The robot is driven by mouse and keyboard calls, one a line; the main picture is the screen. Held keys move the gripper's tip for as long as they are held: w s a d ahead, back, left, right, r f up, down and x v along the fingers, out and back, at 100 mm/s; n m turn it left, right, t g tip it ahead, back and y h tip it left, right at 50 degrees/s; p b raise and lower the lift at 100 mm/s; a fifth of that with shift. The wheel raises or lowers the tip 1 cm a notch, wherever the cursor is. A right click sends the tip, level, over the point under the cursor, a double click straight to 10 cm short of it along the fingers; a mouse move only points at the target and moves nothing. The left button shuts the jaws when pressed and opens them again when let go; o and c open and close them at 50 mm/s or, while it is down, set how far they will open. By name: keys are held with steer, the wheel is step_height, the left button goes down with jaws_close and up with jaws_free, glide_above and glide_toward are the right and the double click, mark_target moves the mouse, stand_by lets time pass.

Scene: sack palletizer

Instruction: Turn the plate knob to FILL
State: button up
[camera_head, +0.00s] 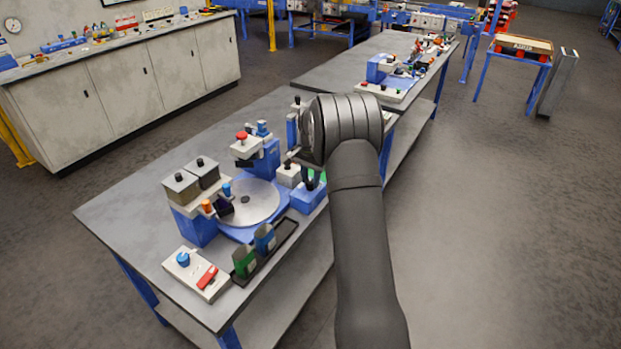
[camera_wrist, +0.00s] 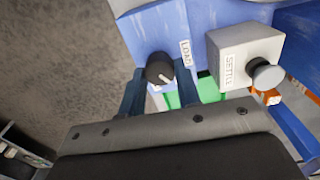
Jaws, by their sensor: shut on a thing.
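The black plate knob (camera_wrist: 160,68) with a white pointer mark is on a blue block (camera_wrist: 157,32) in the wrist view. Its mark points toward the lower right. A LOAD label (camera_wrist: 186,53) is right of the knob; I see no FILL label. My gripper (camera_wrist: 160,76) has its two dark blue fingers on either side of the knob, shut on it. In the head view my dark wrist is above the right part of the blue machine, and my fingertips are mostly hidden. The round grey plate (camera_head: 262,205) lies left of my wrist.
A white box marked SETTLE (camera_wrist: 240,58) with a grey knob stands close right of my gripper. In the head view, a tray holds green (camera_head: 245,262) and blue (camera_head: 265,240) containers. A white panel (camera_head: 197,273) is at the table's front corner. The table's left part is clear.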

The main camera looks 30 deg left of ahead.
mark_target(311, 181)
stand_by(0.3)
steer(key=o, duration=1)
steer(key=shift+c, duration=0.2)
steer(key=shift+r, duration=0.1)
step_height(311, 181, up, 17)
steer(key=shift+r, duration=0.1)
